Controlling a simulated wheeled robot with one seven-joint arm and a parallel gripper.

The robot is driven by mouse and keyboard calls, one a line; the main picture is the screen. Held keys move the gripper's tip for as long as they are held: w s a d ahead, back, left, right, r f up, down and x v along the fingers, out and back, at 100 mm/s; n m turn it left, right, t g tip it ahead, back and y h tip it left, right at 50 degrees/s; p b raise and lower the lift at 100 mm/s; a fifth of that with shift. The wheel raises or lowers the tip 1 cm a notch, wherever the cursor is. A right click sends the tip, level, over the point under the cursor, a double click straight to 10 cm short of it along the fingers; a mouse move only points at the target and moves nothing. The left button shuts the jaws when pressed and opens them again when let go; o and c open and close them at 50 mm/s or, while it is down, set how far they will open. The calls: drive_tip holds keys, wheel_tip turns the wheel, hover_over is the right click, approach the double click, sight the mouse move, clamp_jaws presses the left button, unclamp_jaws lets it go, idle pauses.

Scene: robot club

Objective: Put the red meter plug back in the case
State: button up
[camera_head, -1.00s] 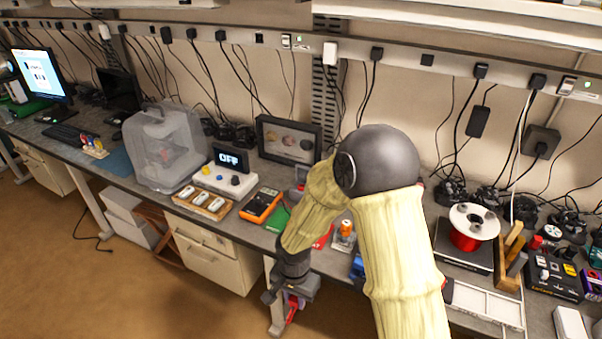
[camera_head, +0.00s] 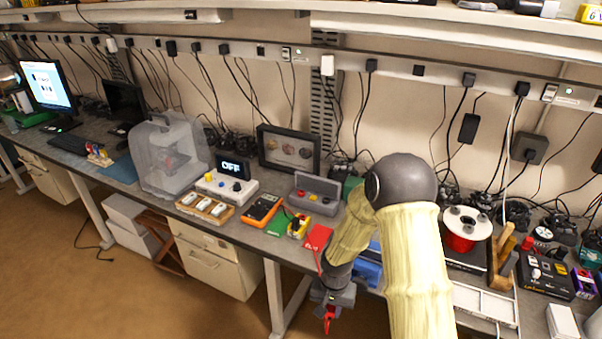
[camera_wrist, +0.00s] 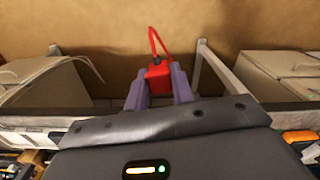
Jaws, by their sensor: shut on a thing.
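The red meter plug (camera_wrist: 157,72) is between the two fingers of my gripper (camera_wrist: 158,88) in the wrist view, with a thin red lead looping up from it. In the head view the red plug (camera_head: 329,317) shows small below my gripper (camera_head: 330,304), which is shut on it off the front edge of the bench, over the floor. A grey case (camera_head: 314,196) with a raised lid stands toward the back of the bench, left of my arm. Small coloured things show inside, too small to name. The plug is well apart from it.
An orange multimeter (camera_head: 262,209), a green mat (camera_head: 280,223), a yellow box (camera_head: 298,227) and a red mat (camera_head: 317,237) lie in front of the case. A framed display (camera_head: 289,149) stands behind. A spool (camera_head: 466,228) is right of my arm.

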drive_tip(key=w+d+f+n, duration=0.2)
drive_tip(key=d+f, duration=0.3)
drive_tip(key=d, duration=0.5)
drive_tip(key=shift+f, duration=0.35)
drive_tip(key=shift+w+d, duration=0.1)
drive_tip(key=shift+d, duration=0.05)
